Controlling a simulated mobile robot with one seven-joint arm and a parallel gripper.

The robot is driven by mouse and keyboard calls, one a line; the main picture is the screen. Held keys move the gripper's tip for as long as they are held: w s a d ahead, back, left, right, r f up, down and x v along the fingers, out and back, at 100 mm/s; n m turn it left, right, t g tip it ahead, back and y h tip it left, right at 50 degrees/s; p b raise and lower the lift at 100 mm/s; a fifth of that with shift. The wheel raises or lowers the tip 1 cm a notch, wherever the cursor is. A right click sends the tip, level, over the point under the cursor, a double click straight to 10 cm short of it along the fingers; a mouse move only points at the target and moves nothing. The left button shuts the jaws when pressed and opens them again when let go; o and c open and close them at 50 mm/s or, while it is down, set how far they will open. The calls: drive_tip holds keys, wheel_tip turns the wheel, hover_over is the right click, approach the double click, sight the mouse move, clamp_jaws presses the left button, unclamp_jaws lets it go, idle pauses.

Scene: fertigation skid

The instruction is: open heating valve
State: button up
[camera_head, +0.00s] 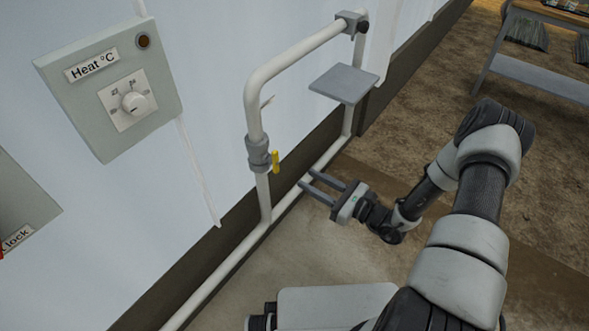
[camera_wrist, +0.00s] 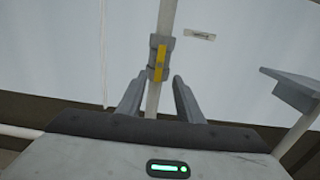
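The heating valve is a grey body (camera_head: 258,153) on a white vertical pipe, with a small yellow handle (camera_head: 275,161) on its right side. In the wrist view the yellow handle (camera_wrist: 160,62) stands nearly in line with the pipe, beyond my fingertips and roughly centred between them. My gripper (camera_head: 318,188) points left toward the pipe, to the right of and a little below the valve. Its two fingers are apart with nothing between them that they hold. It also shows in the wrist view (camera_wrist: 158,92). The fingers appear clear of the handle.
A grey square plate (camera_head: 344,83) juts out by the pipe loop, above and behind my gripper. A "Heat °C" box (camera_head: 108,88) with a dial hangs on the wall at left. A low white pipe (camera_head: 222,262) runs along the wall base. A bench (camera_head: 540,62) stands far right.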

drive_tip(key=v, duration=0.6)
idle(0.3)
drive_tip(key=s+a+r+n+g, duration=0.3)
drive_tip(key=r+n+g, duration=0.2)
drive_tip(key=r+n, duration=0.15)
drive_tip(key=s+a+r+n+g, duration=0.3)
drive_tip(key=r+n+g, duration=0.3)
drive_tip(key=r, duration=0.2)
drive_tip(key=s+d+r+n+h, duration=0.4)
drive_tip(key=s+r+n+h, duration=0.65)
drive_tip(key=r, duration=0.25)
drive_tip(key=s+d+r+t+h+p, duration=0.1)
drive_tip(key=r+t+p, duration=0.1)
drive_tip(key=r+p, duration=0.4)
drive_tip(key=s+d+r+n+t+h+p, duration=0.1)
drive_tip(key=r+p, duration=0.6)
drive_tip(key=r, duration=0.5)
drive_tip(key=s+d+r+n+t+h+p, duration=0.1)
drive_tip(key=d+r+t+p, duration=0.1)
drive_tip(key=r+p, duration=0.5)
wheel_tip(320, 180, up, 3)
drive_tip(key=shift+f+t+h, duration=0.15)
drive_tip(key=shift+t+h, duration=0.15)
drive_tip(key=shift+h, duration=0.05)
drive_tip(key=shift+s+d, duration=0.1)
